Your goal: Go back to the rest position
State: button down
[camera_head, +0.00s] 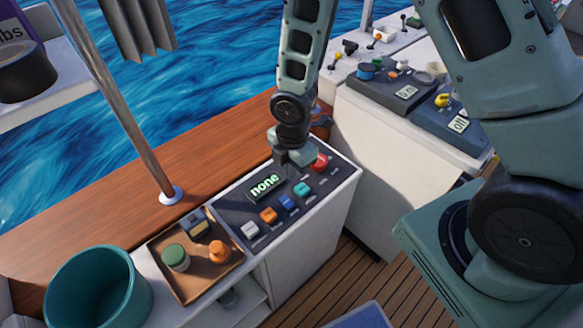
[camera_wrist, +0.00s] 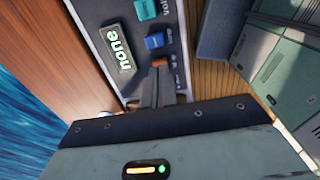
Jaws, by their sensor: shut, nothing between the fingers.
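My gripper (camera_head: 306,172) is over the far end of the button panel (camera_head: 230,214) in the head view, near the red round button (camera_head: 320,162). In the wrist view its fingers (camera_wrist: 160,82) are together, with nothing between them. The panel has a display (camera_head: 265,186) reading "none" and a row of white, orange, blue and teal buttons. The wrist view shows the same display (camera_wrist: 117,48) and some buttons, with an orange one partly hidden by the fingertips. I cannot tell whether the fingers touch the panel.
A brown tray (camera_head: 158,262) with several small parts and a teal bin (camera_head: 60,305) stand at the lower left. A metal pole (camera_head: 125,110) rises at left. A second console (camera_head: 385,125) with switches and displays stands at the back right. Wooden deck (camera_head: 385,275) lies below.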

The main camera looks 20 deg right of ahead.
jog(key=shift+s+r, duration=0.1)
jog(key=shift+r, duration=0.2)
dwell(0.4)
